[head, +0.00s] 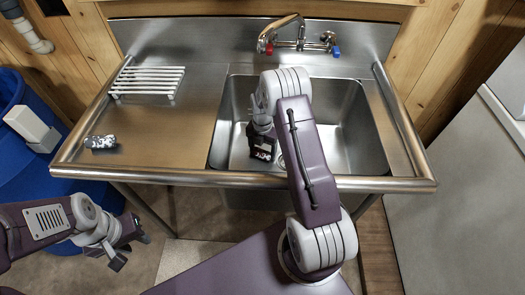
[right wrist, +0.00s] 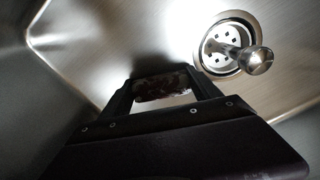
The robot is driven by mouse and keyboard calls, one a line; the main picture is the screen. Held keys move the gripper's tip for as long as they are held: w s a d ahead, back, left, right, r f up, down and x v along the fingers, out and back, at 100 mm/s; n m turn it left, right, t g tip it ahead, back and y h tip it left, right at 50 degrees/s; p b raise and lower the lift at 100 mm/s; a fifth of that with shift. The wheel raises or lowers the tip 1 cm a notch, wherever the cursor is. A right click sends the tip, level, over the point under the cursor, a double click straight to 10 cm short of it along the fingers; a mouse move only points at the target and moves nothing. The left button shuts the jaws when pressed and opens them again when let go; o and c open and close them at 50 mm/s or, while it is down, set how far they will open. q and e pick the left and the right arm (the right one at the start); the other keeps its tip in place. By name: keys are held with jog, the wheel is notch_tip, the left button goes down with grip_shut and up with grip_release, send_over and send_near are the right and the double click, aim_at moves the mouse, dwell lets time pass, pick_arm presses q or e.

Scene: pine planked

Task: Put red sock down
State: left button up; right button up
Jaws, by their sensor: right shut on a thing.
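My right gripper (head: 262,150) reaches down into the left part of the sink basin (head: 350,130). In the right wrist view its two fingers (right wrist: 163,90) are closed on a small dark, brownish thing (right wrist: 165,84). Its color is too dim to be sure that it is the red sock, and no other red cloth shows. The head view hides it behind the gripper and arm. I cannot tell whether it touches the basin floor. My left gripper (head: 128,247) is low in front of the counter, with fingers apart and nothing between them.
A drain with a metal plug (right wrist: 240,55) lies beside the right gripper. The faucet (head: 285,35) is at the back. A blue bin (head: 40,175) stands left.

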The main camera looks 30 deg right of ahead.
aim_at(262, 149)
jog(key=o, duration=1.5)
jog(key=shift+f, duration=0.1)
notch_tip(262, 149, up, 7)
jog(key=shift+p, duration=0.75)
jog(key=shift+r, duration=0.5)
